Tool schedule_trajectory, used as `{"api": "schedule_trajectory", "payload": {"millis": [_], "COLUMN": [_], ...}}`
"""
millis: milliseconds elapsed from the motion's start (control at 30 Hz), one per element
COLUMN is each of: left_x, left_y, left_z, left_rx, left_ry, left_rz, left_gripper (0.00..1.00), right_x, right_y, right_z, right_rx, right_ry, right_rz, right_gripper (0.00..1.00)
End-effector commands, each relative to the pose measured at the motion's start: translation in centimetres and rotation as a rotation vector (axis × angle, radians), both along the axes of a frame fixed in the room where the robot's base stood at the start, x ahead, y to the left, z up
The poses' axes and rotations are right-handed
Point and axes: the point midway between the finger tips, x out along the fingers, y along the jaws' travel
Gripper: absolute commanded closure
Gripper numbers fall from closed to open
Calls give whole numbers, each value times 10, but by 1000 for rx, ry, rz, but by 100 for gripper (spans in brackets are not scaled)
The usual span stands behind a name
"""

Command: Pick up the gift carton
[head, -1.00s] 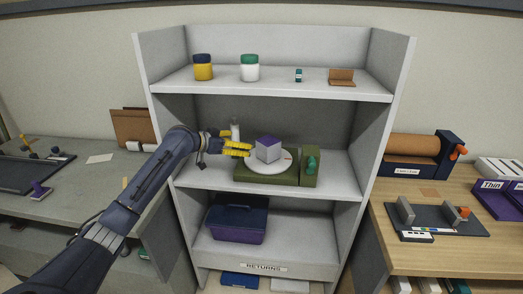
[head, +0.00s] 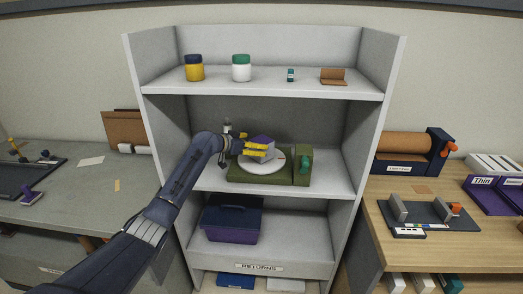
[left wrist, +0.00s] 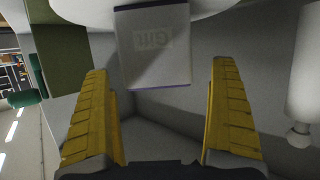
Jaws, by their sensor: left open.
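The gift carton (head: 264,140), a small grey box with a purple top, stands on the round white plate (head: 262,168) of a green scale on the middle shelf. In the left wrist view the carton (left wrist: 153,45) shows a pale face marked "Gift", upside down, with purple along its edge. My left gripper (head: 262,150) is at the carton's left side, its yellow fingers partly covering the carton. In the left wrist view the open fingers (left wrist: 160,70) spread to either side of the carton, with visible gaps; the carton is mostly beyond their tips.
The green scale (head: 240,177) has a teal knob (head: 305,161) at right. A white bottle (left wrist: 305,65) stands close by the gripper. The shelf above holds two jars (head: 194,68) (head: 241,68) and small items. A navy and purple box (head: 232,222) sits on the shelf below.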

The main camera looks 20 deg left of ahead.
Motion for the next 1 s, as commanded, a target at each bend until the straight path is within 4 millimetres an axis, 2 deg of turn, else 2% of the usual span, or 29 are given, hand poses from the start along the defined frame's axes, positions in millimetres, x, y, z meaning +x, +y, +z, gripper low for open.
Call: {"api": "schedule_trajectory", "payload": {"millis": [167,300,733,767,1000], "left_x": [17,27,33,32,32], "left_y": [-16,-19,-23,-23,-23], "left_z": [-8,-13,-16,-16,-16], "left_rx": [-4,-3,-1,0,0], "left_ry": [1,2,0,0,0], "left_rz": [-1,0,0,0,0], "left_gripper": [7,7,7,8,36], "right_x": [1,1,1,1,1], "right_y": [0,0,0,0,0], "right_z": [0,0,0,0,0], "right_rx": [0,0,-1,0,-1], "right_ry": [-1,-1,-1,-2,-1], "right_rz": [0,0,0,0,0], "right_gripper": [63,63,63,63,63]}}
